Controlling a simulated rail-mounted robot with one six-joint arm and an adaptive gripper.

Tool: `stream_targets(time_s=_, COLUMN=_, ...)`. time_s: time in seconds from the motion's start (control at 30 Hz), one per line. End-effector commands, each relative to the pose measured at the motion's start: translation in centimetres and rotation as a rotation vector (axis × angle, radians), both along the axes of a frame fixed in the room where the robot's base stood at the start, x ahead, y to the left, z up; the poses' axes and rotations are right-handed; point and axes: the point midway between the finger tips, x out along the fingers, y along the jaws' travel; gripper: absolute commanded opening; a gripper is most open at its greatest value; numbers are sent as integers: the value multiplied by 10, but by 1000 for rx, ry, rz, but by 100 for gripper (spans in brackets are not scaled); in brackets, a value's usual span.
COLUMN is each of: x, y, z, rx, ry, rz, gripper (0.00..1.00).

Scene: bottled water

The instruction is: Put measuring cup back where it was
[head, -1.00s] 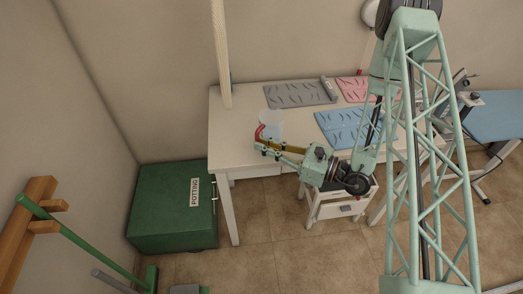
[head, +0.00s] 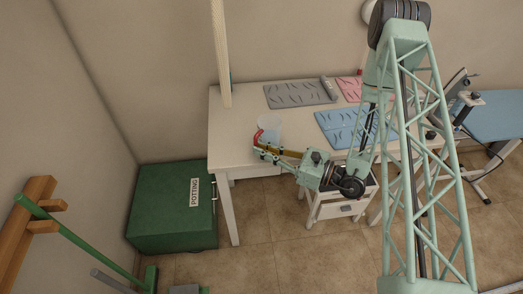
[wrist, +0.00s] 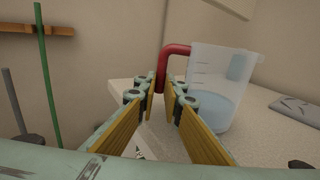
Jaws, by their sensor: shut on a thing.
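The measuring cup (head: 270,127) is a clear jug with a red handle, over the left part of the white table (head: 232,118) in the head view. In the wrist view the cup (wrist: 222,80) looks upright, with pale bluish liquid in its lower part. My gripper (head: 261,147) is shut on the red handle (wrist: 172,52), at the near left side of the cup. In the wrist view the tips of my gripper (wrist: 162,90) meet the lower part of the handle. I cannot tell whether the cup's base touches the table.
A grey mat (head: 300,94), a blue mat (head: 343,127) and a pink mat (head: 352,86) lie on the table, with a small grey object (head: 327,84) by the grey mat. A green box (head: 170,207) stands left of the table. Bare tabletop surrounds the cup.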

Motion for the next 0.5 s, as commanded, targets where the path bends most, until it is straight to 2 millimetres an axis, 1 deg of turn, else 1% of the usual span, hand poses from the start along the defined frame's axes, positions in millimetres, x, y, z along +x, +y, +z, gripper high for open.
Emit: stream_targets(time_s=0.5, x=0, y=0, z=-5, rx=0, ry=0, rz=0, gripper=0)
